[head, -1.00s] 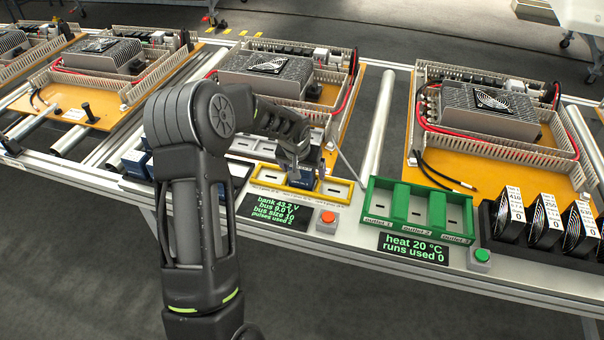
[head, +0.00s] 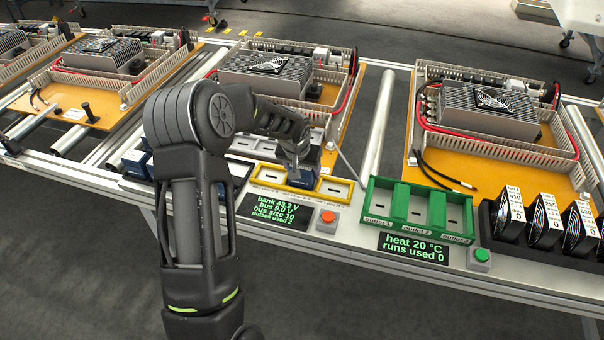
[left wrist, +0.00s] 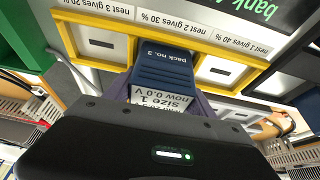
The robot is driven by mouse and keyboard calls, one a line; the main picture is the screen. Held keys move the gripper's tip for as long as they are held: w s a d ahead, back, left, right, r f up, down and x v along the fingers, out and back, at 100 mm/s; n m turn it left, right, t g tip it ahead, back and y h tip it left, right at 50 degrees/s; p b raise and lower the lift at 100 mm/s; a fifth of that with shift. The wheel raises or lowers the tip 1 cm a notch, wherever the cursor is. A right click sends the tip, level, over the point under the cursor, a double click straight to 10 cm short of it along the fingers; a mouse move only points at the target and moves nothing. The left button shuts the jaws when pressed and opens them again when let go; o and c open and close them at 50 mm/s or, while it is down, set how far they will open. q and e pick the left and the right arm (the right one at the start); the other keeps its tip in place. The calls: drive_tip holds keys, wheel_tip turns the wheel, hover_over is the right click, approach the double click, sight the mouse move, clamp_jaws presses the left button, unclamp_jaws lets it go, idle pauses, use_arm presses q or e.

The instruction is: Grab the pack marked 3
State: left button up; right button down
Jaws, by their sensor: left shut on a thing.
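The blue pack marked "pack no. 3" (left wrist: 165,68) shows in the left wrist view, with a white label reading "size 1" and "now 0.0 V". In the head view the pack (head: 301,178) is at the middle of the yellow nest tray (head: 335,188). My left gripper (head: 300,150) is over the tray and shut on this pack. The wrist view shows the pack between the gripper's fingers, over the middle nest. Whether its base still touches the nest I cannot tell. My right gripper is not in view.
Other blue packs (head: 135,162) stand left of my arm, partly hidden. A green outlet tray (head: 400,205) and several black fan units (head: 543,220) are to the right. An orange button (head: 327,217) and a display (head: 276,208) are in front of the yellow tray.

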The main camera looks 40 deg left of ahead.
use_arm(q)
drive_tip(key=c, duration=0.5)
wheel_tip(320, 180, up, 10)
drive_tip(key=shift+r+b, duration=0.1)
drive_tip(key=shift+b, duration=0.5)
drive_tip(key=shift+c, duration=0.2)
